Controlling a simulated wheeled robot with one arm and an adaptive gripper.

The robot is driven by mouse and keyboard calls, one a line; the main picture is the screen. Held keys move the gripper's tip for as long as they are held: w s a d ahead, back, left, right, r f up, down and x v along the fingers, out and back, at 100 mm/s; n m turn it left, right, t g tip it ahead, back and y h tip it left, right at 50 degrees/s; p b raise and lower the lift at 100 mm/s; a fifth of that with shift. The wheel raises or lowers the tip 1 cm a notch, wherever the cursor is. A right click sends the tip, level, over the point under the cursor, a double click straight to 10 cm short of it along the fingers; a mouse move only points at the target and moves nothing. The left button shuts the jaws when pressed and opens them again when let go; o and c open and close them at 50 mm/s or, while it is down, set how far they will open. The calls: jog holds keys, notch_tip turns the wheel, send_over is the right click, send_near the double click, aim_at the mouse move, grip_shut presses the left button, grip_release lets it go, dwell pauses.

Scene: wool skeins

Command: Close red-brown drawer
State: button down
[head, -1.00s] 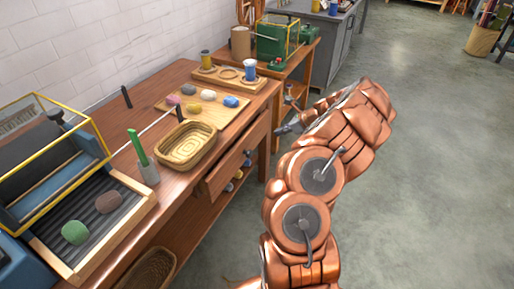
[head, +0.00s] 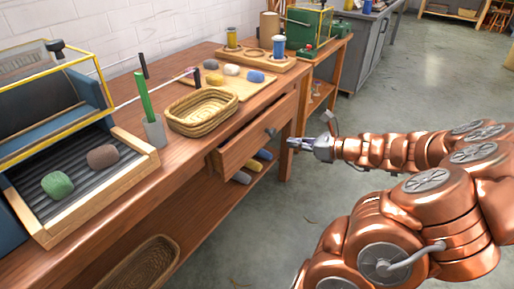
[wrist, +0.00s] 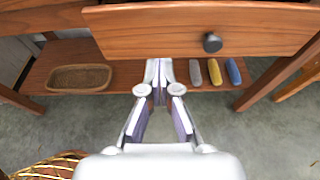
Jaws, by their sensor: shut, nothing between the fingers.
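The red-brown drawer (head: 252,138) sits under the wooden workbench's top and stands partly pulled out. Its front (wrist: 165,32) spans the top of the wrist view, with a dark round knob (wrist: 212,42) right of the middle. The knob also shows in the head view (head: 270,132). My gripper (head: 292,142) is shut and empty. It points at the drawer from the open floor side. In the wrist view its fingertips (wrist: 158,70) are together, below the drawer front's lower edge in the picture and left of the knob. No contact with the drawer is clear.
A low shelf (wrist: 120,76) under the bench holds a basket (wrist: 80,78) and grey, yellow and blue skeins. On the bench top stand a woven basket (head: 202,112), a grey cup (head: 154,131) and a board with skeins. The floor (head: 330,195) beside the bench is clear.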

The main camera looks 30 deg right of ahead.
jog(key=b, duration=0.3)
send_near(250, 136)
jog(key=x, duration=0.5)
jog(key=shift+s+a+f, duration=0.15)
jog(key=shift+a+f, duration=0.05)
jog(key=shift+f, duration=0.05)
jog(key=shift+w+a, duration=0.2)
jog(key=shift+w, duration=0.4)
jog(key=shift+w+a+r, duration=0.1)
jog(key=shift+w, duration=0.2)
